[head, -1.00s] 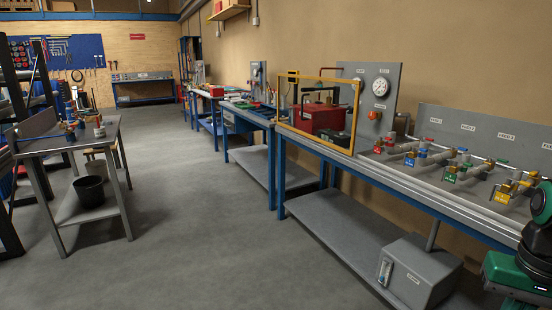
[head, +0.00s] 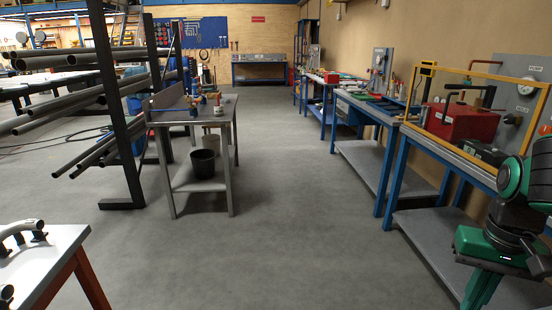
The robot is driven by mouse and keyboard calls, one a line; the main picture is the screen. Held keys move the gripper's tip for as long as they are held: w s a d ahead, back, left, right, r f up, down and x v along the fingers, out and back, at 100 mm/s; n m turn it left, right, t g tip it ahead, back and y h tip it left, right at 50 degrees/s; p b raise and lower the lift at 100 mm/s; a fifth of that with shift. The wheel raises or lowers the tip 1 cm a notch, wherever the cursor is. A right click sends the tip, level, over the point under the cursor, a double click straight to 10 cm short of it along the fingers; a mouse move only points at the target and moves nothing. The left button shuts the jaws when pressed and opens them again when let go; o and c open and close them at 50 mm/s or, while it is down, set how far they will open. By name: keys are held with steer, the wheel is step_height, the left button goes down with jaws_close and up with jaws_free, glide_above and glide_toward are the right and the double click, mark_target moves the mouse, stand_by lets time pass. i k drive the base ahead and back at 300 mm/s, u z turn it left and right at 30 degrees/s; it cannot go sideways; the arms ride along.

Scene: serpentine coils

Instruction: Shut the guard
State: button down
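A yellow-framed guard (head: 480,75) stands upright on the right-hand bench, at the right side of the head view. A red machine (head: 463,122) with a dark handle shows through its frame. I cannot tell whether the frame holds a clear panel, or whether the guard is fully shut. My gripper is not in view.
The blue-legged bench (head: 450,152) runs along the right wall, with more benches behind it. A grey table (head: 222,112) with a black bucket (head: 203,163) below and a pipe rack (head: 118,120) stand left. A white-topped table (head: 50,262) is near left. Open floor (head: 290,230) lies between.

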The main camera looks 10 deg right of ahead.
mark_target(546, 87)
steer(key=u, duration=0.35)
steer(key=i, duration=2.35)
steer(key=z, duration=0.7)
steer(key=i, duration=0.95)
steer(key=z, duration=1.15)
steer(key=i, duration=0.65)
steer(key=z, duration=0.35)
